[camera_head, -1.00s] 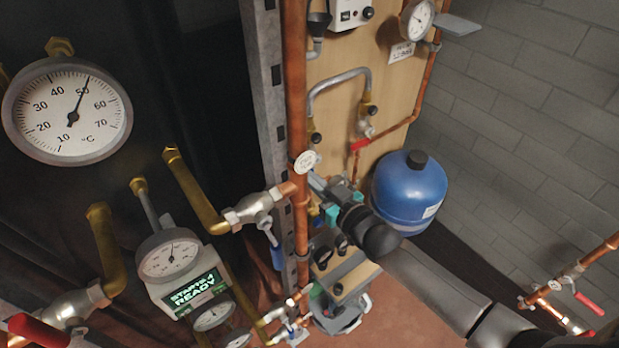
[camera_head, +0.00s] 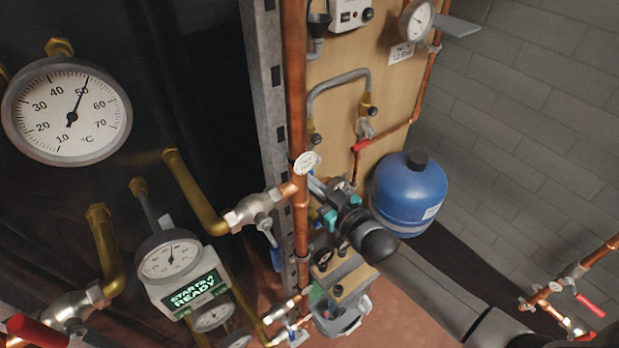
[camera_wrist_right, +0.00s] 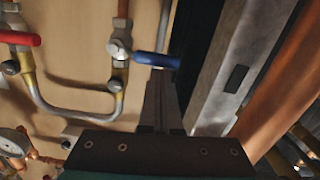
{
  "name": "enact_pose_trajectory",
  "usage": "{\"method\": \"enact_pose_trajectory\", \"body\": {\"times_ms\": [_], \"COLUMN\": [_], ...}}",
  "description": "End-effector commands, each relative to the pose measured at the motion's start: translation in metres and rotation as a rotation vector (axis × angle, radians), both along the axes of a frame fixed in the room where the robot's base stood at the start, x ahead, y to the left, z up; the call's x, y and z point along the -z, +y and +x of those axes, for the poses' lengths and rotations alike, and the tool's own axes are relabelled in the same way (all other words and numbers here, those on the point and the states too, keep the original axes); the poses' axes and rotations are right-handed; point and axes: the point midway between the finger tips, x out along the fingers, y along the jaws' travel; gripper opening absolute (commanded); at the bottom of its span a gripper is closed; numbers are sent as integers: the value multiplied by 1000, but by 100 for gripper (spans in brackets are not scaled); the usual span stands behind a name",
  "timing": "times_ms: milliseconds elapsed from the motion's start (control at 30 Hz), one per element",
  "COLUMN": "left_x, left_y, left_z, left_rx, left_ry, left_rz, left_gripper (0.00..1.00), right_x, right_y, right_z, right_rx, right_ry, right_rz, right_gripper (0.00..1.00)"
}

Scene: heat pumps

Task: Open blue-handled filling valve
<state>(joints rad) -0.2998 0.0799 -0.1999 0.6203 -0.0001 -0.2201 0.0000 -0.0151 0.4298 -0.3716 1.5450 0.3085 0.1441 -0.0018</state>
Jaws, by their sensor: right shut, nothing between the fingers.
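The blue handle (camera_wrist_right: 157,60) of the filling valve (camera_wrist_right: 120,50) shows in the right wrist view, pointing right from the valve at one end of a bent grey pipe. My right gripper (camera_wrist_right: 160,82) is shut and empty. Its fingertips are right at the lower edge of the blue handle in the picture; I cannot tell whether they touch. In the head view my right gripper (camera_head: 318,187) is beside the upright copper pipe, partly hidden. My left gripper is not in view.
A red handle (camera_wrist_right: 18,38) sits at the other end of the bent pipe. A grey metal post (camera_wrist_right: 225,75) and copper pipe (camera_wrist_right: 275,85) stand close to my gripper. A blue tank (camera_head: 409,192) is right of it. Another blue-handled valve (camera_head: 275,256) hangs left of the post.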

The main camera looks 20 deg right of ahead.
Motion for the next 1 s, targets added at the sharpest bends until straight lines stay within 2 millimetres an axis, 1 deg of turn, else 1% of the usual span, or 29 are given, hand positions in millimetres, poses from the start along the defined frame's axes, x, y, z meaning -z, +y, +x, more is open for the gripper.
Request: {"method": "enact_pose_trajectory", "body": {"times_ms": [367, 567, 1000], "left_x": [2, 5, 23], "left_y": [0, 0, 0], "left_z": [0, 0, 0], "left_rx": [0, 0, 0], "left_ry": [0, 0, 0], "left_rz": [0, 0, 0], "left_gripper": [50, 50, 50], "right_x": [9, 16, 45], "right_y": [1, 2, -2], "right_z": [-1, -2, 0], "right_rx": [1, 2, 1], "right_ry": [-20, -51, -186], "right_rz": [-77, -168, -541], "right_gripper": [0, 0, 0]}}
